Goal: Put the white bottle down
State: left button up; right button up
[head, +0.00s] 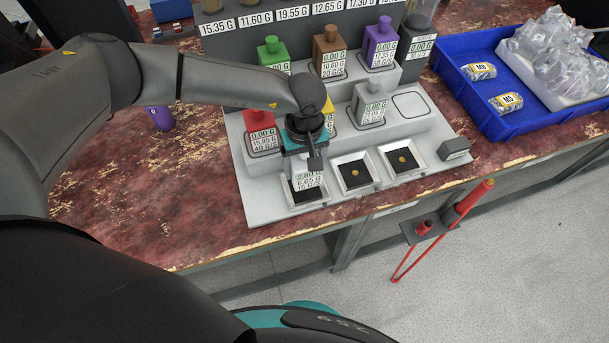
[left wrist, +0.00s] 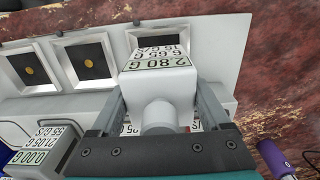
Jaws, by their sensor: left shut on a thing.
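My left gripper (head: 304,158) is shut on the white bottle (head: 308,183), which has a label reading 2.80 G. It holds the bottle tilted over the leftmost of three dark square trays (head: 306,194) at the front of the grey stand (head: 262,212). In the left wrist view, the white bottle (left wrist: 158,82) sits between the two fingers of the left gripper (left wrist: 162,104), its neck toward the camera. My right gripper is not in view.
Green (head: 273,52), brown (head: 330,46) and purple (head: 380,44) bottles stand on the back step. A red bottle (head: 261,126) is left of my wrist. A purple object (head: 159,118) lies on the worn table (head: 130,200). A blue bin (head: 470,92) stands right.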

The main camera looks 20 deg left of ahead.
aim_at(305, 176)
pick_arm(q)
jog(key=shift+f+b, duration=0.4)
jog(key=shift+f, duration=1.9)
jog(key=shift+f, duration=0.15)
jog(key=o, duration=1.4)
jog(key=shift+r, duration=0.25)
notch_tip(305, 176, up, 12)
jog(key=shift+f+p, duration=0.1)
jog(key=shift+p, duration=0.85)
